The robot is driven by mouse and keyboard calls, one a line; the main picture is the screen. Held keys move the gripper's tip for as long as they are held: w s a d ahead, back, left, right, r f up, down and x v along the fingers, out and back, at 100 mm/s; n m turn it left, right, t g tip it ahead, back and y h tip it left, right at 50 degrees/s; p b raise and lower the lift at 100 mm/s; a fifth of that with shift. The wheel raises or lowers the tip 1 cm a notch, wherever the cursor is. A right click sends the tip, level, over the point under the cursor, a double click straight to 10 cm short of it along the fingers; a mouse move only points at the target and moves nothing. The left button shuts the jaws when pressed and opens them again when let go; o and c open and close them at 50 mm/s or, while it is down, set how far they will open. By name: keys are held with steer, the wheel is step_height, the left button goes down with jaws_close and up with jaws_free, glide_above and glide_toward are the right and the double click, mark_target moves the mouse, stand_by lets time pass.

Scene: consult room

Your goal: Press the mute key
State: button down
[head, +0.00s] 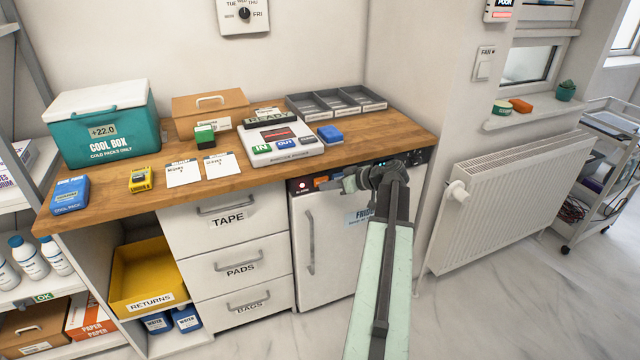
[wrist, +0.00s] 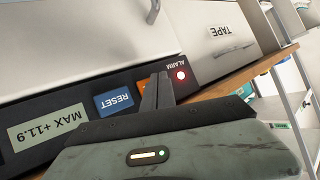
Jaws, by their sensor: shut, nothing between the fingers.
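The fridge's dark control strip (head: 293,188) runs along the top of its door. An orange key (head: 320,181) sits on it between the red alarm lamp (head: 303,187) and a blue key. In the upside-down wrist view, the orange key (wrist: 147,86) is mostly hidden behind my fingers, so its label cannot be read. The lit ALARM lamp (wrist: 181,75) and the blue RESET key (wrist: 115,101) flank it. My gripper (wrist: 160,76) is shut and empty, its tips over the orange key; I cannot tell whether they touch it. In the head view, my gripper (head: 345,184) is at the strip.
A MAX +11.9 display (wrist: 46,127) is beside RESET. The wooden worktop (head: 240,168) overhangs the strip closely. The fridge door handle (head: 310,242) is below. A drawer unit (head: 235,262) stands left, a radiator (head: 515,195) right. The floor in front is clear.

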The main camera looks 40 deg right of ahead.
steer(key=shift+w+d, duration=0.15)
steer(key=shift+w, duration=0.3)
stand_by(0.3)
steer(key=shift+s, duration=0.1)
steer(key=shift+s+a, duration=0.35)
steer(key=shift+s, duration=0.45)
steer(key=s, duration=0.1)
steer(key=s+a, duration=0.1)
steer(key=s, duration=0.1)
steer(key=s+a, duration=0.1)
steer(key=shift+s, duration=0.3)
stand_by(0.7)
